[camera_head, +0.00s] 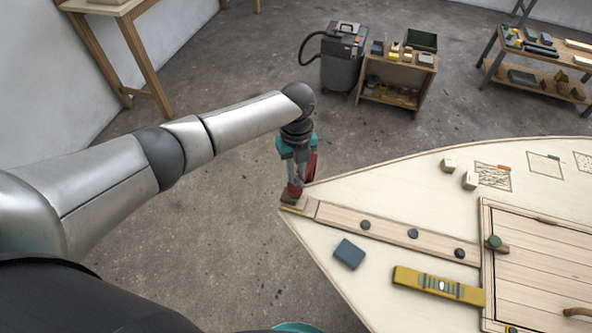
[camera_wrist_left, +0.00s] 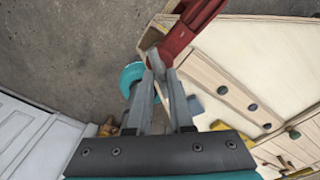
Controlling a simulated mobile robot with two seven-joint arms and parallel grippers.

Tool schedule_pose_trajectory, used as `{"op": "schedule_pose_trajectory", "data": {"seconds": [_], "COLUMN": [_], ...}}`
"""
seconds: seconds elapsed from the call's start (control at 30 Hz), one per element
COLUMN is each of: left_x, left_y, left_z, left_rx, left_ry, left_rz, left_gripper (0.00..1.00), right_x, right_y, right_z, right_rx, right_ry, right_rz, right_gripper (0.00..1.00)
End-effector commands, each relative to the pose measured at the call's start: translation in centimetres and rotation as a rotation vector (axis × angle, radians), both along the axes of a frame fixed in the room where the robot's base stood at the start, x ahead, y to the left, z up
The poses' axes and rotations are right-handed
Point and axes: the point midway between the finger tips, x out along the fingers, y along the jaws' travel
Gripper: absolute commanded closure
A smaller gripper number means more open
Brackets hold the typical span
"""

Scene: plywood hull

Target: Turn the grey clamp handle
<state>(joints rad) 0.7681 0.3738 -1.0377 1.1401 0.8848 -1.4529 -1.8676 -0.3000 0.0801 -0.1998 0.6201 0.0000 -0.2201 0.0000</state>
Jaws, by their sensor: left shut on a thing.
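A red clamp (camera_head: 311,167) stands at the pointed left end of the plywood hull (camera_head: 400,180). Its red body also shows at the top of the left wrist view (camera_wrist_left: 185,36). My left gripper (camera_head: 294,180) points down at the clamp from above. In the left wrist view its two grey fingers (camera_wrist_left: 162,72) close in beside the red body. They are shut on the grey clamp handle, which is mostly hidden between the fingertips. I cannot make out the handle's angle. My right gripper is not in view.
On the hull lie a plank with dark knobs (camera_head: 413,234), a blue-grey block (camera_head: 349,253), a yellow level (camera_head: 437,285) and small wooden blocks (camera_head: 470,181). A vacuum (camera_head: 343,66) and a low cabinet (camera_head: 398,75) stand behind on the floor. Open floor surrounds the hull's tip.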

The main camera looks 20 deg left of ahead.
Motion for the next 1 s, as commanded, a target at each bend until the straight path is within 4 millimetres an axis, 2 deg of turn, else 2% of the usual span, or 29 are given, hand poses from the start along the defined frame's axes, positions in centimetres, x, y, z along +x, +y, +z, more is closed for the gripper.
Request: {"op": "schedule_pose_trajectory", "data": {"seconds": [0.03, 0.37, 0.4, 0.63, 0.67, 1.0], "left_x": [0.46, 0.47, 0.46, 0.26, 0.25, 0.21], "left_y": [-0.28, -0.29, -0.3, -0.18, -0.16, -0.06], "left_z": [0.56, 0.56, 0.55, 0.31, 0.29, 0.66], "left_rx": [-0.009, -0.009, -0.009, -0.005, -0.005, -0.003], "left_ry": [-0.012, -0.012, -0.012, -0.007, -0.006, -0.005], "left_rz": [-0.004, -0.004, -0.004, -0.003, -0.003, -0.003], "left_gripper": [1.0, 1.0, 0.76, 0.5, 0.47, 0.47], "right_x": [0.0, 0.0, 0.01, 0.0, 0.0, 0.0], "right_y": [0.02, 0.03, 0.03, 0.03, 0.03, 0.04], "right_z": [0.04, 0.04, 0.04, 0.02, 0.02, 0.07], "right_rx": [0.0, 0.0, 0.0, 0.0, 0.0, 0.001], "right_ry": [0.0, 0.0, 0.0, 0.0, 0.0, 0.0], "right_rz": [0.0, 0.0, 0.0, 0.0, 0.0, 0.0], "right_gripper": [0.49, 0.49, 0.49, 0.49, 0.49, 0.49]}}
